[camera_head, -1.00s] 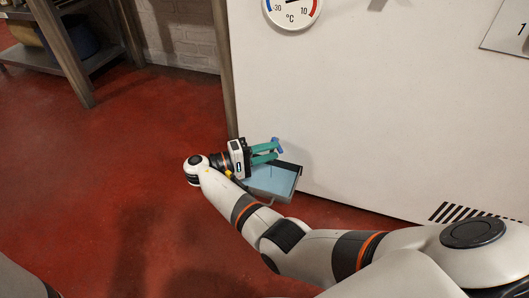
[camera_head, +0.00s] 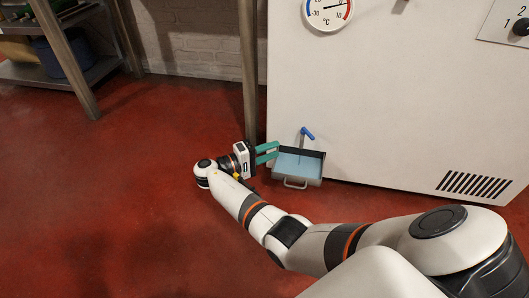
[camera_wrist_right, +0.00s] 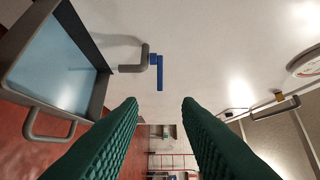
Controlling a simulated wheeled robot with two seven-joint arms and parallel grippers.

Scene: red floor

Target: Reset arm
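My right gripper (camera_head: 268,153) has two green fingers and is at the middle of the head view, just left of a tap with a blue handle. In the right wrist view its fingers (camera_wrist_right: 160,103) are spread apart with nothing between them. My right arm reaches in from the lower right of the head view. My left gripper is not in view.
A grey tray with a light blue inside (camera_head: 300,168) sits low at the front of a white cabinet (camera_head: 420,110). The blue-handled tap (camera_head: 307,133) is above it. A metal post (camera_head: 248,70) and shelf (camera_head: 85,75) stand left. Red floor (camera_head: 110,200) is clear at left.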

